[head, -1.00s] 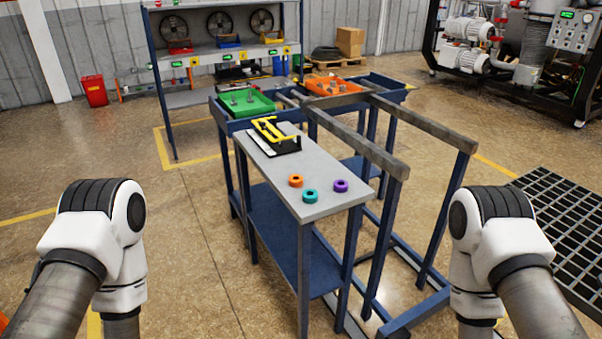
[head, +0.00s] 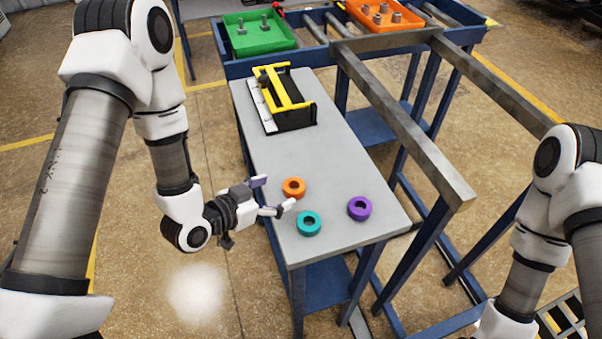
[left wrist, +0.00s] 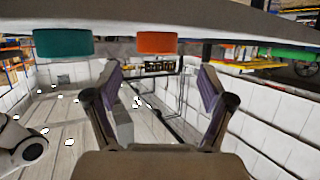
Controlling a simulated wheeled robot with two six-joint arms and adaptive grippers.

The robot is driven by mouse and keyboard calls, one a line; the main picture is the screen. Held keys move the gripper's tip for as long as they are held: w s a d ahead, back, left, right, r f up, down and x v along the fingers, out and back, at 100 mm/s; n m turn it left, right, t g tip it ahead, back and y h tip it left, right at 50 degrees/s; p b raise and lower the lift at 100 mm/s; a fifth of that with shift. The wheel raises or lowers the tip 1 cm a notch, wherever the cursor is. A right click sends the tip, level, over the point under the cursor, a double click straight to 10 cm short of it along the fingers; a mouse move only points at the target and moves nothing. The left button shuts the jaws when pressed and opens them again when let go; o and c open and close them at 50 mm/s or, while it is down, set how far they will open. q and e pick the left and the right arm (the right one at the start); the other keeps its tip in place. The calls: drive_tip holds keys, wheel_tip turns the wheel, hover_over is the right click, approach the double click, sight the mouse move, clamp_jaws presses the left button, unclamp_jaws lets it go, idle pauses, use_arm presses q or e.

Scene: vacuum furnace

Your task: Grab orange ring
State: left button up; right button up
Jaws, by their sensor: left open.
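The orange ring (head: 294,188) lies flat on the grey table (head: 270,155), near its left edge. A teal ring (head: 309,223) lies in front of it and a purple ring (head: 359,208) to its right. My left gripper (head: 274,196) is open and empty at the table's left edge, just left of the orange ring. In the left wrist view the open fingers (left wrist: 160,92) show with nothing between them. There the orange ring (left wrist: 157,43) appears above and beyond the fingertips, and the teal ring (left wrist: 63,42) is to its left. My right gripper is out of view.
A black and yellow fixture (head: 285,103) stands at the table's far end. Behind are a green tray (head: 258,46) and an orange tray (head: 366,25), holding metal and orange parts. Grey rails (head: 420,150) run along the right side. The table between rings and fixture is clear.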

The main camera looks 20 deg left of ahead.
sight(299, 184)
use_arm(q)
drive_tip(key=shift+w+d+f+p, duration=0.1)
drive_tip(key=shift+w+d+p, duration=0.3)
drive_tip(key=shift+d+p, duration=0.35)
drive_tip(key=x, duration=0.4)
drive_tip(key=shift+a+f, duration=0.2)
drive_tip(key=shift+w+f, duration=0.2)
drive_tip(key=shift+w, duration=0.05)
drive_tip(key=shift+s+a+r, duration=0.1)
drive_tip(key=shift+s+r, duration=0.1)
drive_tip(key=shift+s, duration=0.05)
drive_tip(key=shift+c, duration=1.1)
drive_tip(key=shift+s, duration=0.1)
drive_tip(key=c, duration=1.2)
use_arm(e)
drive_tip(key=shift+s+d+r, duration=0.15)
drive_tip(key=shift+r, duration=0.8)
use_arm(q)
drive_tip(key=shift+c, duration=0.2)
